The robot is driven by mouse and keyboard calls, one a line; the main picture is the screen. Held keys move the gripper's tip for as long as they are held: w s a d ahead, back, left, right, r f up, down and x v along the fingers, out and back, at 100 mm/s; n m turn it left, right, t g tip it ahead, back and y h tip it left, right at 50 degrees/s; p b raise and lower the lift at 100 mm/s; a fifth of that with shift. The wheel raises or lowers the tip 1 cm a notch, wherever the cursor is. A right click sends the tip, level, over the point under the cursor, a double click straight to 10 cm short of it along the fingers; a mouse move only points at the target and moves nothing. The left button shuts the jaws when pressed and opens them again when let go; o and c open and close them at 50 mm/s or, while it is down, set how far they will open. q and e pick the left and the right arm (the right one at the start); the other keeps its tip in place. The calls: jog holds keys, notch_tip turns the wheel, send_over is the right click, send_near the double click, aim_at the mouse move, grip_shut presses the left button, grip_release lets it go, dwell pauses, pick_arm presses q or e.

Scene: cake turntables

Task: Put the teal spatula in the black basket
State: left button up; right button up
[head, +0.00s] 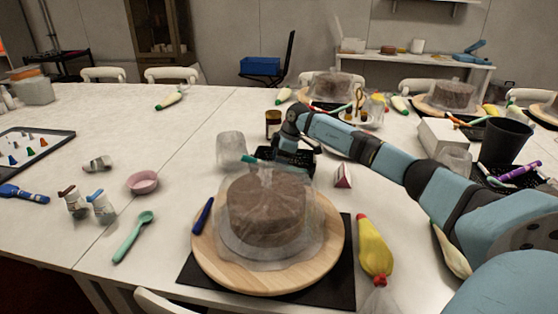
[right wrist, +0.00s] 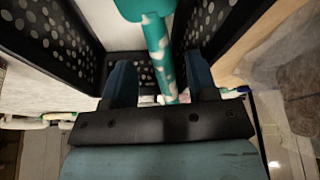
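The teal spatula (right wrist: 158,45) lies in the black basket (right wrist: 45,28), with its handle running between my right gripper's fingers. My right gripper (right wrist: 160,80) is open, with a gap on each side of the handle, and sits down between the basket walls. In the head view the right gripper (head: 292,157) reaches into the basket (head: 307,163) behind the covered cake. The spatula's teal end (head: 256,160) shows above the basket's near side, partly behind the clear cover. My left gripper is not in view.
A chocolate cake (head: 265,205) under a clear cover stands on a wooden turntable (head: 212,255) just in front of the basket. A clear cup (head: 230,148) stands left of the basket and a small red-and-white box (head: 343,176) right. A mint-green spoon (head: 132,238) lies at front left.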

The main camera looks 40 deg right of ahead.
jog(key=shift+d+r, duration=0.15)
jog(key=shift+r, duration=0.2)
pick_arm(q)
jog(key=p, duration=0.2)
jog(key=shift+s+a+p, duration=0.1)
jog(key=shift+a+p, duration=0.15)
jog(key=shift+p, duration=0.1)
pick_arm(e)
jog(key=v, duration=1.3)
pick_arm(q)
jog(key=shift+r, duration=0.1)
pick_arm(e)
jog(key=shift+s, duration=0.1)
